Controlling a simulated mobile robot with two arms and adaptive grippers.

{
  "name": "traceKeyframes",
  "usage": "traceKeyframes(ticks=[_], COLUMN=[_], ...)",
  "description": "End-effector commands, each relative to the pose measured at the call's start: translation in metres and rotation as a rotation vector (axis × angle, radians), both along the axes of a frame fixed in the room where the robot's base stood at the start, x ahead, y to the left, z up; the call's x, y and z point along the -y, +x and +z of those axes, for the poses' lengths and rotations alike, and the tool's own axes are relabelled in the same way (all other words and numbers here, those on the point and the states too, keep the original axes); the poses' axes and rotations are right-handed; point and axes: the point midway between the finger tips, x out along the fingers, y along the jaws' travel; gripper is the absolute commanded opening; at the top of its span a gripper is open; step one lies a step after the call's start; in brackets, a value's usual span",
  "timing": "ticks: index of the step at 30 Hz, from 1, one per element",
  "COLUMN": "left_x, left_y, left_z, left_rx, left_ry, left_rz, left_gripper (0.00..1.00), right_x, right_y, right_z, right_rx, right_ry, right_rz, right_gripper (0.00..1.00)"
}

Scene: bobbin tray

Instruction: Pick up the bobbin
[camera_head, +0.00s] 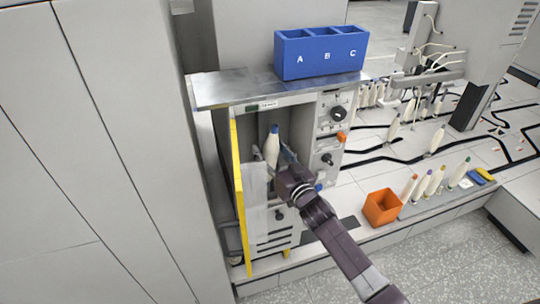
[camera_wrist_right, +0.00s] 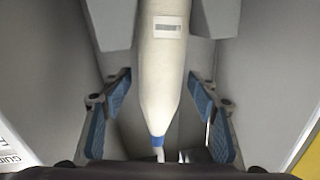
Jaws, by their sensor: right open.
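The bobbin (camera_head: 271,150) is white with a blue tip and stands upright inside the open cabinet in the head view. In the right wrist view the bobbin (camera_wrist_right: 163,70) runs down the middle of the picture, its blue tip near the bottom and a small printed label on its body. My right gripper (camera_head: 272,157) is at the cabinet opening, around the bobbin. In the wrist view the right gripper (camera_wrist_right: 160,100) is open, with blue-padded fingers on both sides of the bobbin and a gap on each side. The bobbin's lower part is partly hidden in the head view. My left gripper is not in view.
The cabinet's yellow-edged door (camera_head: 238,190) stands open left of my right gripper. A blue bin marked A, B, C (camera_head: 320,66) sits on the metal cabinet top (camera_head: 235,90). An orange box (camera_head: 382,207) and several other bobbins (camera_head: 434,182) stand to the right.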

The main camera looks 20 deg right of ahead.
Motion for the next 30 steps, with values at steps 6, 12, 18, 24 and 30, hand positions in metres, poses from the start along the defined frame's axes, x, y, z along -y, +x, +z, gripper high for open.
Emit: traceKeyframes(ticks=[6, 12, 18, 24, 30], left_x=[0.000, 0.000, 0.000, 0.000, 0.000], left_y=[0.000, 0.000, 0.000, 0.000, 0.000], left_z=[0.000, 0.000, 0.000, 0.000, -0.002], left_rx=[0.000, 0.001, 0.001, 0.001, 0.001], left_ry=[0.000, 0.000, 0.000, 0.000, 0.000], left_rz=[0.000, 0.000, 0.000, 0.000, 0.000], left_gripper=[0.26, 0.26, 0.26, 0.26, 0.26], right_x=[0.000, 0.000, 0.000, 0.000, 0.002], right_y=[0.000, 0.000, 0.000, -0.001, -0.004], right_z=[0.000, 0.000, 0.001, 0.002, 0.013], right_rx=[0.000, 0.000, 0.002, 0.002, 0.006], right_ry=[0.000, -0.001, -0.001, -0.001, -0.002], right_rz=[0.000, 0.000, 0.001, 0.001, 0.001], right_gripper=[0.39, 0.17, 0.06, 0.06, 0.06])
